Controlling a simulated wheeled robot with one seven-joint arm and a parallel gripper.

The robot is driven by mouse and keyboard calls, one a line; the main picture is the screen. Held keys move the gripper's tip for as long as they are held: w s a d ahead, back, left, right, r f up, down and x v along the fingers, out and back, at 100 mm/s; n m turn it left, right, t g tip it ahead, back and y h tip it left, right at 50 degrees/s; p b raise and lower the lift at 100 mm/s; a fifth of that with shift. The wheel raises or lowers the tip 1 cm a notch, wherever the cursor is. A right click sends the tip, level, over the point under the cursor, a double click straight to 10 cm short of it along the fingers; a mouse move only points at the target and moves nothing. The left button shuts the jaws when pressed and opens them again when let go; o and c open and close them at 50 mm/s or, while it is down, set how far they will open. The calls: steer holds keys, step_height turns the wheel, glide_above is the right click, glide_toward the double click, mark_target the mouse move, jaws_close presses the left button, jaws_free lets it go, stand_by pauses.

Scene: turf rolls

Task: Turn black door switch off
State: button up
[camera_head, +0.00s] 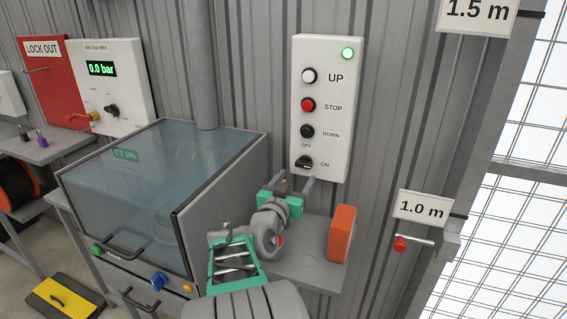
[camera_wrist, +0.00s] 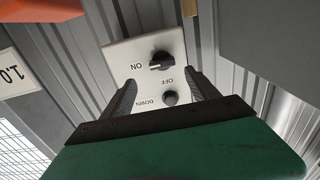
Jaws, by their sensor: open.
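The black door switch (camera_head: 304,162) is a rotary knob at the bottom of a white control box (camera_head: 337,60) on the wall. OFF is printed above it and ON to its right. In the wrist view the knob (camera_wrist: 160,61) shows upside down, and its handle appears to lie toward ON. A green lamp (camera_head: 348,53) glows at the top of the box. My gripper (camera_head: 293,183) is open and empty, just below and in front of the knob. In the wrist view its fingers (camera_wrist: 163,92) stand apart on either side of the DOWN button, with the knob beyond the tips.
The black DOWN button (camera_head: 307,131), red STOP button (camera_head: 308,105) and white UP button (camera_head: 309,76) sit above the switch. An orange block (camera_head: 341,233) stands on a grey shelf (camera_head: 290,262) below the box. A glass-topped cabinet (camera_head: 160,180) is at left.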

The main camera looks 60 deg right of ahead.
mark_target(303, 165)
steer(key=d, duration=0.2)
steer(key=w+d+p, duration=0.1)
steer(key=d, duration=0.4)
steer(key=shift+w+d+p, duration=0.35)
steer(key=shift+w+p, duration=0.05)
steer(key=shift+c, duration=0.6)
steer(key=c, duration=1.2)
steer(key=shift+c, duration=0.2)
